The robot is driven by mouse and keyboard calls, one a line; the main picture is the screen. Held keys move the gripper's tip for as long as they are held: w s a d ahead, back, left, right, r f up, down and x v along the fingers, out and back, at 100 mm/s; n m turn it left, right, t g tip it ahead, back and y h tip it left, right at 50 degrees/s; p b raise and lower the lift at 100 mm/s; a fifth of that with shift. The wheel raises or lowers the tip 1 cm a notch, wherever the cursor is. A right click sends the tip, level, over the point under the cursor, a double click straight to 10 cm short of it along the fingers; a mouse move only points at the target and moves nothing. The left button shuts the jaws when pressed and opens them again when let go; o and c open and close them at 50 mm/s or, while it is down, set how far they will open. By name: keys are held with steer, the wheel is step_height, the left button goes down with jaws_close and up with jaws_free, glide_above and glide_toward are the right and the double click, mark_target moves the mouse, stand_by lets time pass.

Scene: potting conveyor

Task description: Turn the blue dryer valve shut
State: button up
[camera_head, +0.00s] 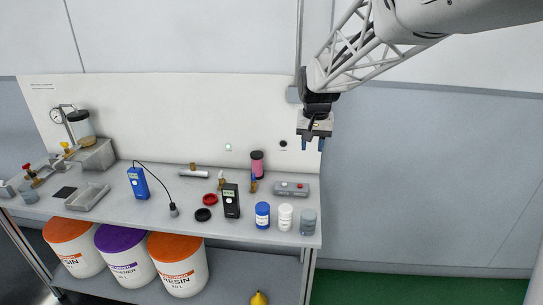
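The blue dryer valve (253,178) is a small blue handle on a brass fitting. It stands on the bench just in front of a pink cylinder with a dark lid (257,165), which looks like the dryer. The exact angle of the handle is too small to tell. My gripper (314,144) hangs in the air to the right of the valve and higher in the picture, pointing down. Its two blue fingertips are apart with nothing between them, and it does not touch the valve.
A grey box with a red button (291,188) stands right of the valve. A black meter (231,201), a blue jar (262,215), a white jar (285,217) and a grey jar (308,221) stand in front. Another brass fitting (221,182) is left. The white back panel (190,115) rises behind.

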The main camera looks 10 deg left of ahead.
steer(key=w+a+f, duration=0.7)
steer(key=w+a, duration=0.3)
steer(key=w, duration=0.2)
steer(key=g, duration=0.1)
glide_above(253, 175)
steer(key=f, duration=1.1)
steer(key=shift+s+d+f, duration=0.2)
steer(key=shift+d+f, duration=0.1)
steer(key=shift+f, duration=0.05)
steer(key=shift+w+a+f, duration=0.15)
steer(key=shift+a+f, duration=0.1)
steer(key=shift+f, duration=0.1)
steer(key=shift+f, duration=3.8)
jaws_close()
